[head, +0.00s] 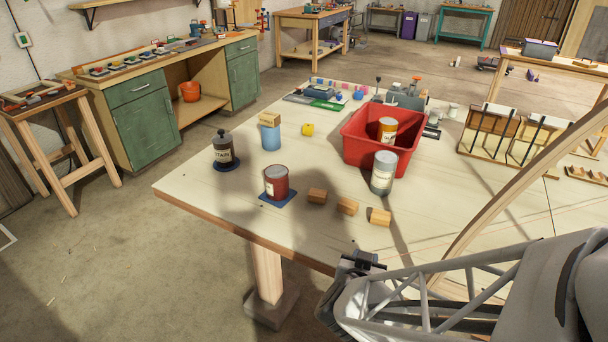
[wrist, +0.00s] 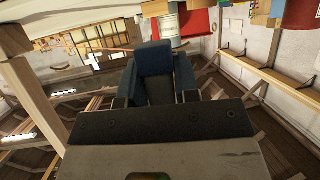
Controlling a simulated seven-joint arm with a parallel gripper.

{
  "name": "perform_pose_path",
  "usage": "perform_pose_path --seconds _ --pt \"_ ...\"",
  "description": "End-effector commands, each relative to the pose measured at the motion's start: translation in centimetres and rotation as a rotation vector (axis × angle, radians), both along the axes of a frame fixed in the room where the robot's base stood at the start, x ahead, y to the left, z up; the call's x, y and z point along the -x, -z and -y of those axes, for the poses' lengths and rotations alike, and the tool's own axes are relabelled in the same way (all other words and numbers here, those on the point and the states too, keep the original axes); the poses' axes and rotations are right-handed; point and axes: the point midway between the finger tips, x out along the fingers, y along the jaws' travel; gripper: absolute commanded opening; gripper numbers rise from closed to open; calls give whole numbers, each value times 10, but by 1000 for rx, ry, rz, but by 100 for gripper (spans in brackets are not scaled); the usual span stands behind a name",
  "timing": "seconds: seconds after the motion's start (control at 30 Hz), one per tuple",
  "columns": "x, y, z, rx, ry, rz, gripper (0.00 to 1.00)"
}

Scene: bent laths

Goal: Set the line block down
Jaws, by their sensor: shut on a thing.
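My gripper (head: 360,262) is low in the head view, over the near edge of the worktable (head: 240,205) in the picture; its height above the top is unclear. In the wrist view its two dark fingers (wrist: 158,85) are closed around a blue-grey block (wrist: 153,57), which seems to be the line block. The head view does not show this block clearly. Three small wooden blocks, a left one (head: 317,196), a middle one (head: 347,206) and a right one (head: 380,217), lie in a row beyond my gripper, apart from it.
A red can (head: 276,182) stands on a blue mat; a dark stain bottle (head: 223,149) is farther left. A blue cylinder (head: 271,138) has a wooden piece on top. A grey can (head: 383,174) stands before a red bin (head: 358,147). The table's left front is bare.

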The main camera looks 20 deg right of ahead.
Motion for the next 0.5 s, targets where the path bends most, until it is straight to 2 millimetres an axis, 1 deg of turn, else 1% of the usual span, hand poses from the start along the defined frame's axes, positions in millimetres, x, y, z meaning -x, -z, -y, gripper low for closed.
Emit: perform_pose_path --seconds 0.13,0.37,0.5 --pt "-7 2 2 0 1 -2 6" --pt "-33 4 8 0 1 -1 6" --pt "-59 6 14 0 0 -1 6"
